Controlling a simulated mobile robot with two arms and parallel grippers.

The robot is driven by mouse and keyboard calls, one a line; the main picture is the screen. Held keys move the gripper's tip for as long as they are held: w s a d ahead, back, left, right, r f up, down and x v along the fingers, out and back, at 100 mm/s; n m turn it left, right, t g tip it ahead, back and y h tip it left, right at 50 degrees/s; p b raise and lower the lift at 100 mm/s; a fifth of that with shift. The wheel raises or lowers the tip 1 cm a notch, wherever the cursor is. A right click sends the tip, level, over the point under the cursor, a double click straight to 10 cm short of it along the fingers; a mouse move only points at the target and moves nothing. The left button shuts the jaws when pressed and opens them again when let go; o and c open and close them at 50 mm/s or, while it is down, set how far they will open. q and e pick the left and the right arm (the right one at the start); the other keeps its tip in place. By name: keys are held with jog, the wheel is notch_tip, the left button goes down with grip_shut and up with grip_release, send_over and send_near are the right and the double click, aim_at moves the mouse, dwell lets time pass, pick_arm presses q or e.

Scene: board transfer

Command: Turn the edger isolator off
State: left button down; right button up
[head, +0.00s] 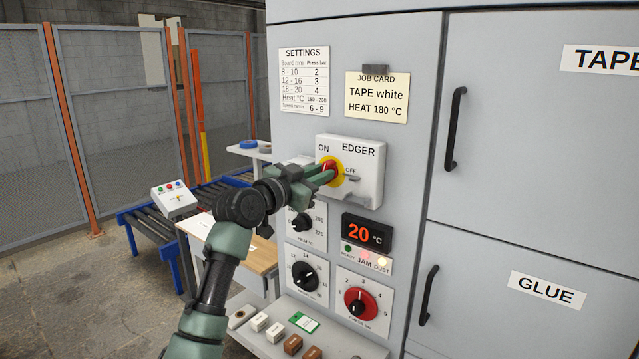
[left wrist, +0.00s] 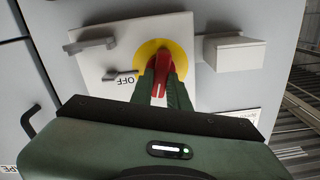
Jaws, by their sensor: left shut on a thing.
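The edger isolator (head: 364,158) is a white box on the grey cabinet, marked ON, OFF and EDGER. Its red rotary handle (head: 329,168) sits on a yellow disc (head: 340,178). My left gripper (head: 327,174) is at the isolator with its fingers shut on the red handle. In the left wrist view the red handle (left wrist: 164,62) shows between the green fingers (left wrist: 162,85), in front of the yellow disc (left wrist: 160,48). The OFF mark (left wrist: 124,81) lies beside the disc. The handle's exact pointing is partly hidden by the fingers. My right gripper is not in view.
Below the isolator are a display (head: 367,234) reading 20 °C, indicator lamps (head: 366,258) and dials, including a red one (head: 361,303). A ledge (head: 340,340) holds small blocks. Cabinet doors with black handles (head: 455,128) stand right. A roller conveyor (head: 150,228) and fence stand left.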

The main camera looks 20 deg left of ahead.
pick_arm(q)
jog(key=shift+s+d+f+m+p, duration=0.15)
jog(key=shift+m+p, duration=0.6)
jog(key=shift+m, duration=2.9)
jog(key=shift+w+d+f+m+p, duration=0.15)
jog(key=shift+m+p, duration=0.6)
jog(key=shift+m, duration=2.9)
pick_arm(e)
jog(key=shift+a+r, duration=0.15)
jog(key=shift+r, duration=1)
pick_arm(q)
jog(key=shift+s+a+f, duration=0.1)
jog(key=c, duration=1.4)
grip_release()
jog(key=shift+o, duration=0.2)
